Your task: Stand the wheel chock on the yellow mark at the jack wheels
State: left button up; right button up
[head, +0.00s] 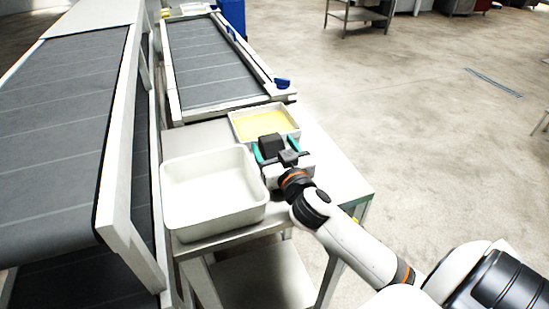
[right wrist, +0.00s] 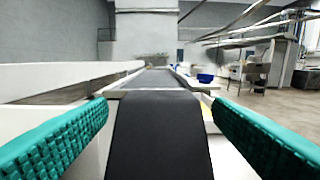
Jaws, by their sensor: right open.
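A black block (head: 271,145), which looks like the wheel chock, stands on the small table just in front of the tray with the yellow bottom. My right gripper (head: 270,149) is open, with its teal fingers on either side of the block. My left gripper is out of view. I see no jack wheels and no yellow floor mark.
An empty white bin (head: 213,158) stands left of my right gripper on the table (head: 335,178). A shallow tray with a yellow bottom (head: 292,131) is behind the block. Conveyor belts (head: 55,110) run along the left and back (head: 210,62). The floor (head: 430,120) at right is open.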

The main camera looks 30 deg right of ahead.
jog(key=shift+x, duration=1.15)
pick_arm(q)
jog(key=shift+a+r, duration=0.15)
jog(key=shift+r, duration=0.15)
pick_arm(e)
jog(key=shift+a, duration=0.1)
jog(key=shift+s, duration=0.1)
